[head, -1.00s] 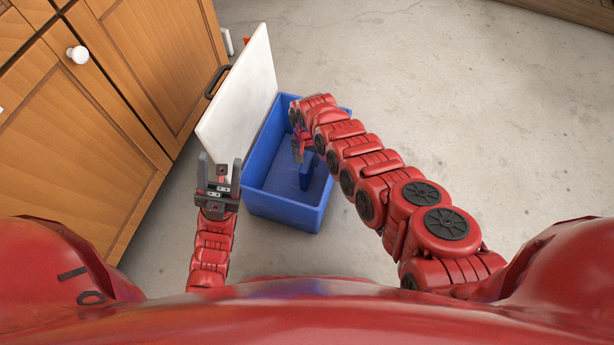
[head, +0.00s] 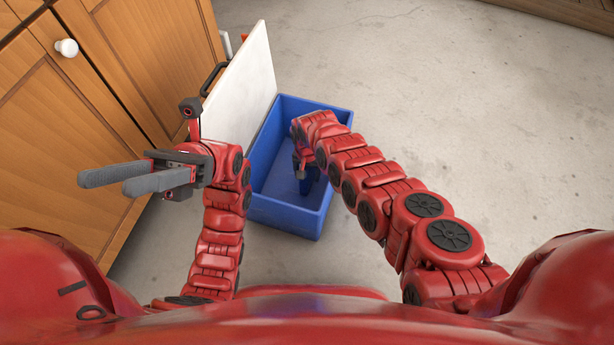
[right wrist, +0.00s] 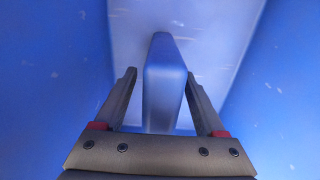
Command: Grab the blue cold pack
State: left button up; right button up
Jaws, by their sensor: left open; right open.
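The blue cold pack (right wrist: 165,90) stands on edge inside the blue box (head: 286,216). In the head view only a little of the pack (head: 308,180) shows beneath my right arm. My right gripper (right wrist: 160,77) is open inside the box, with one finger on each side of the pack. A gap shows between the pack and each finger in the right wrist view. My left gripper (head: 103,184) is open and empty, pointing left in front of the cabinet doors.
A white lid panel (head: 243,85) stands upright along the box's left side, with a black handle (head: 213,78) behind it. Wooden cabinets (head: 75,120) with a white knob (head: 67,47) close off the left. The concrete floor (head: 450,110) at right is clear.

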jog(key=shift+f, duration=0.3)
pick_arm(q)
jog(key=shift+s+a+r+m+t+y, duration=0.15)
jog(key=shift+s+a+m+t+y, duration=0.2)
jog(key=shift+s+m+t+y, duration=0.15)
jog(key=shift+s+a+r+m+t+y, duration=0.15)
jog(key=shift+s+a+m+t+y, duration=0.2)
jog(key=shift+s+t, duration=0.25)
pick_arm(e)
grip_shut()
